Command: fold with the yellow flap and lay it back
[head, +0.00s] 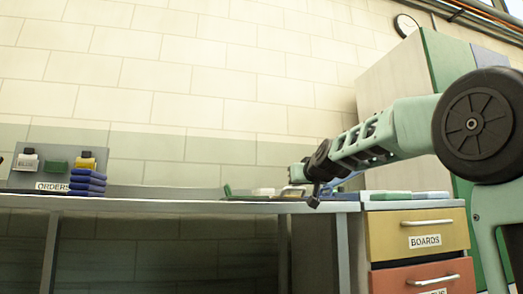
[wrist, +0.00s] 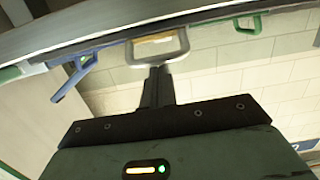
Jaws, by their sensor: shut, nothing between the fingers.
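My gripper (head: 313,198) is at the table's front edge, its dark tip pointing down. In the wrist view its dark fingers (wrist: 158,88) are together and empty. Just beyond the fingertips, the wrist view shows a grey loop-like frame with a tan-yellow patch (wrist: 155,46) inside it; whether the fingers touch it I cannot tell. In the head view a low grey fold (head: 292,191) lies beside the gripper, partly hidden by it.
The table (head: 150,204) also bears a green piece (head: 229,192), a pale piece (head: 263,191) and a blue stack (head: 87,182). A drawer cabinet (head: 415,232) stands right.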

